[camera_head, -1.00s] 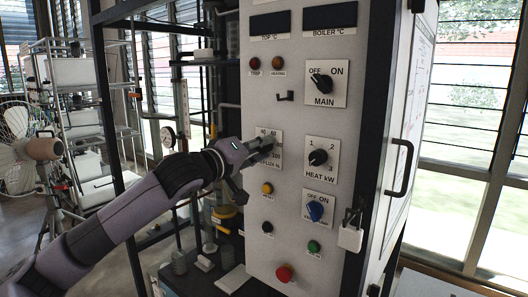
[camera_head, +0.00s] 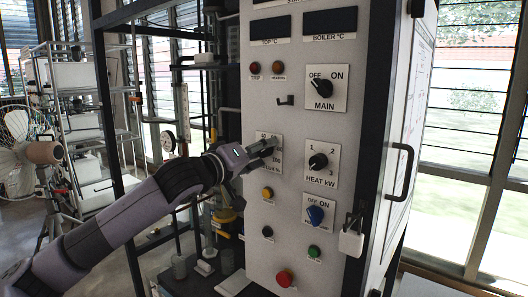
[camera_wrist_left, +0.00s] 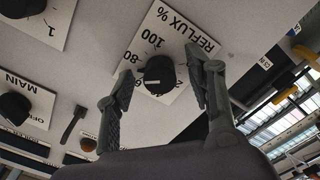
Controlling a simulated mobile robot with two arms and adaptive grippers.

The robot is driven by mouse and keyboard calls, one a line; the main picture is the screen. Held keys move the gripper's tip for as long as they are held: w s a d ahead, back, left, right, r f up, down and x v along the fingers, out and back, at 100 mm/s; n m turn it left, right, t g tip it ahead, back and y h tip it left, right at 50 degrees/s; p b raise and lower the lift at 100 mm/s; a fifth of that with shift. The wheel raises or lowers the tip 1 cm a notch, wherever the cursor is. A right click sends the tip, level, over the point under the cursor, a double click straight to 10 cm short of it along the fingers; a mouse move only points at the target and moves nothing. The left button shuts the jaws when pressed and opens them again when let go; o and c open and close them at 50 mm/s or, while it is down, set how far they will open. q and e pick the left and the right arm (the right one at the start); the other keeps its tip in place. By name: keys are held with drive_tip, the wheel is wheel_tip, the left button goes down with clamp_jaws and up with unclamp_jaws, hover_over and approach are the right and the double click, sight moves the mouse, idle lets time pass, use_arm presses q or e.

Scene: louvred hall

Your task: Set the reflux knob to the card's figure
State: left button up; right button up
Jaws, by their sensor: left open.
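The reflux plate (camera_head: 263,136) is on the pale control panel, partly covered by my left gripper (camera_head: 268,149) in the head view. In the left wrist view the reflux plate (camera_wrist_left: 186,47) is turned, with 100 and 80 readable. Its round black knob (camera_wrist_left: 160,72) has a white mark pointing picture-left, below the 80; the exact figure cannot be told. My left gripper (camera_wrist_left: 160,92) is open, its fingers apart on either side of the knob, with no clear contact visible. I see no card with a figure. My right gripper is not in view.
The MAIN knob (camera_head: 320,88) and HEAT knob (camera_head: 318,161) sit right of the reflux plate. A small hook (camera_head: 285,100) juts out above it. Rack pipework stands left of the panel.

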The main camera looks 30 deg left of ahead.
use_arm(q)
drive_tip(key=s+b, duration=0.6)
drive_tip(key=s, duration=0.1)
drive_tip(key=shift+a+b, duration=0.3)
drive_tip(key=shift+s, duration=0.1)
drive_tip(key=s, duration=1.1)
drive_tip(key=shift+s+a, duration=0.35)
drive_tip(key=shift+a, duration=0.1)
